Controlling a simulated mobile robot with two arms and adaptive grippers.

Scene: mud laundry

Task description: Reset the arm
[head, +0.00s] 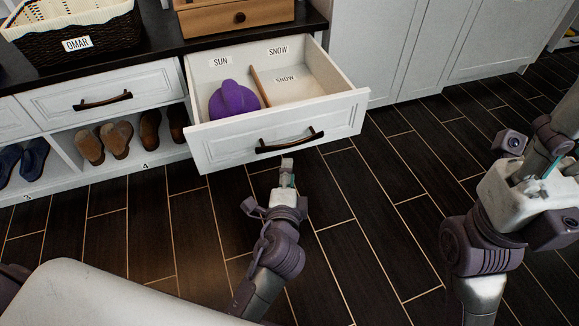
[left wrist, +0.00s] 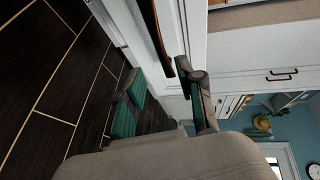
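My left gripper (head: 287,172) is just in front of and below the dark handle (head: 290,141) of the pulled-out white drawer (head: 225,149). In the left wrist view its two teal-padded fingers (left wrist: 165,108) are spread apart with nothing between them. The handle also shows there (left wrist: 161,38), beyond the fingers; whether a finger touches it I cannot tell. My right arm is at the right of the head view, with its gripper (head: 548,165) over the floor; its fingers are hard to make out.
A purple hat (head: 232,99) lies in the drawer's left compartment, labelled SUN; the right compartment, labelled SNOW, is empty. Shoes (head: 103,142) sit in cubbies below the counter. A basket (head: 75,30) and a wooden box (head: 235,16) stand on top. Floor (head: 400,165) right of the drawer is clear.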

